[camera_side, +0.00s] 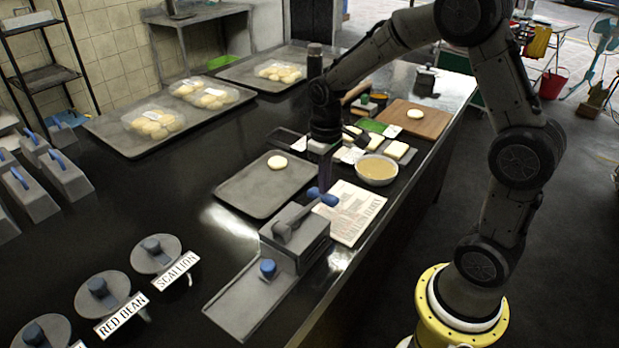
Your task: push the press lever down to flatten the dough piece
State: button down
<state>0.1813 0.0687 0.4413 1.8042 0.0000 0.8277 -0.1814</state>
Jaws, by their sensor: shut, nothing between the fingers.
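The press (297,235) is a grey box on the dark counter, with a flat grey plate (240,300) reaching toward the lower left. Its lever (303,216) is a grey bar with a blue end (322,196), tilted up to the right. My gripper (325,187) is shut and points down at the blue end; whether it touches is too small to tell. A pale round dough piece (277,162) lies on a dark tray (243,190) behind the press. Any dough inside the press is hidden. A small blue knob (268,268) stands at the press's front.
A newspaper (352,213) and a bowl (376,170) lie right of the press. A wooden board (418,119) and pale blocks (396,150) are farther back. Lidded pots (103,294) with labels stand at lower left.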

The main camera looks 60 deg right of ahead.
notch_tip(320, 180, up, 15)
jog(key=a, duration=0.1)
dwell(1.8)
